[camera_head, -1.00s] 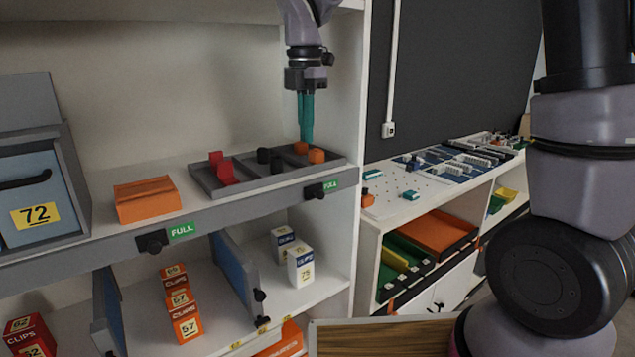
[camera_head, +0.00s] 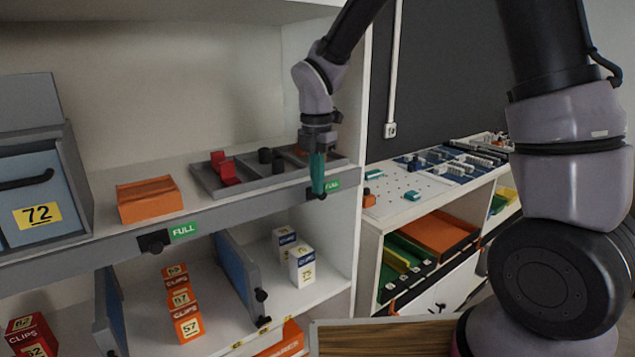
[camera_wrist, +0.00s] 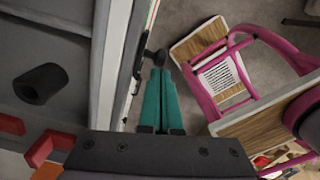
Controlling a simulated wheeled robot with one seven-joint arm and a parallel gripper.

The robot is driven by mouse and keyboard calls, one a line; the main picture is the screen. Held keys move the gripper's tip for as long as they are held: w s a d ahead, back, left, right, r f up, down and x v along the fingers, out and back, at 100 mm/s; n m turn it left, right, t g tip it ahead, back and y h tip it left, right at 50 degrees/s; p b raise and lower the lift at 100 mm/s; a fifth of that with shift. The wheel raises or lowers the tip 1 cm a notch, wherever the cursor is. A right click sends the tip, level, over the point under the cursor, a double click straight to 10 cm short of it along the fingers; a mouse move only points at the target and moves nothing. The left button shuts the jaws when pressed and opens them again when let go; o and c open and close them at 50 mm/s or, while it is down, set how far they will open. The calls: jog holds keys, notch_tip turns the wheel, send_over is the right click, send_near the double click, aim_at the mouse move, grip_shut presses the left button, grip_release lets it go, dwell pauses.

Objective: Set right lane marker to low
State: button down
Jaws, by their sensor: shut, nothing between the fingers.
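The right lane marker is a black knob (camera_head: 318,196) on the grey front rail of the upper shelf, beside a green label (camera_head: 333,185) that reads FULL where visible. My gripper (camera_head: 318,190) has teal fingers, held shut and empty, pointing down in front of the rail at the knob. The fingers partly cover the knob in the head view. In the wrist view the closed fingertips (camera_wrist: 158,72) lie right beside the black knob (camera_wrist: 140,66); I cannot tell whether they touch it.
The left marker knob (camera_head: 155,242) sits on the same rail beside a green FULL label (camera_head: 183,231). A grey tray (camera_head: 262,184) with red and black blocks lies on the shelf above. Clip boxes (camera_head: 302,265) stand below. The wrist view shows a pink-framed chair (camera_wrist: 262,40).

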jog(key=shift+d, duration=0.1)
jog(key=w+d, duration=0.2)
jog(key=d, duration=0.1)
jog(key=w+d, duration=0.1)
jog(key=d, duration=0.1)
jog(key=shift+w, duration=0.25)
dwell(0.3)
notch_tip(320, 180, up, 13)
jog(key=s+a, duration=0.2)
jog(key=shift+s, duration=0.15)
jog(key=shift+f, duration=0.1)
